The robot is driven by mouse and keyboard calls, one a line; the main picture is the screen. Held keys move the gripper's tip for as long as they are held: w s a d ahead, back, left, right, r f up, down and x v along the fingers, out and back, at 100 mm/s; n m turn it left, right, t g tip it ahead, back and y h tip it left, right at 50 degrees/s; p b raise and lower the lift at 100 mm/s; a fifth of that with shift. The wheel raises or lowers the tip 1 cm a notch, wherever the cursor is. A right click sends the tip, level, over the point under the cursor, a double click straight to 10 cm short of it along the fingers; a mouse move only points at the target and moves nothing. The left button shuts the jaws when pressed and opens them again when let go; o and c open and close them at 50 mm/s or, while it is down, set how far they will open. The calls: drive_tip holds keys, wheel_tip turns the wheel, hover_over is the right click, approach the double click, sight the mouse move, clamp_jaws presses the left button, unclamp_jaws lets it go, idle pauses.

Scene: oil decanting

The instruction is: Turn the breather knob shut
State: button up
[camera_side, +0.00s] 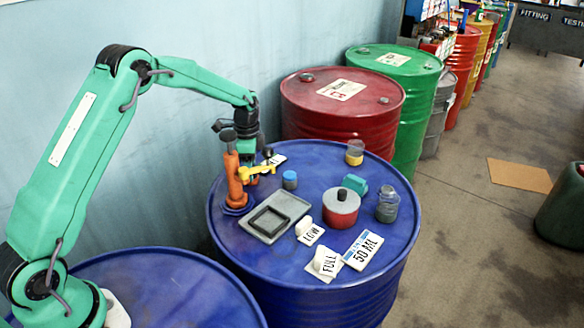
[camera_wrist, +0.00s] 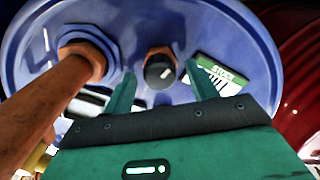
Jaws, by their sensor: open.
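The breather knob (camera_wrist: 158,73) is dark and round, with a white mark on its top and an orange-brown base on the blue drum top. My gripper (camera_wrist: 161,68) is open in the wrist view, with one teal finger to the left of the knob and one to the right. Gaps show between the knob and both fingers; I cannot tell the height between them. In the side view my gripper (camera_side: 254,160) points down at the back left of the blue drum (camera_side: 330,262), behind the orange pump. The knob is not clear there.
The orange pump (camera_side: 236,182) with its yellow spout (camera_side: 258,172) stands close to my gripper; its pipe (camera_wrist: 45,105) fills the wrist view's left. A tray (camera_side: 290,206), blue-capped pot (camera_side: 290,180), red can (camera_side: 341,209), jars and cards occupy the drum top. A red drum (camera_side: 335,120) stands behind.

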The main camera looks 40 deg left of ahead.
drive_tip(key=shift+m, duration=0.4)
drive_tip(key=shift+r, duration=0.35)
drive_tip(key=s+r, duration=0.1)
drive_tip(key=r, duration=1.3)
drive_tip(key=s+d+r+n, duration=0.1)
drive_tip(key=s+r, duration=0.1)
drive_tip(key=r, duration=1.3)
drive_tip(key=shift+s+d+r+t, duration=0.25)
drive_tip(key=shift+s+d+t, duration=0.05)
drive_tip(key=shift+t, duration=0.1)
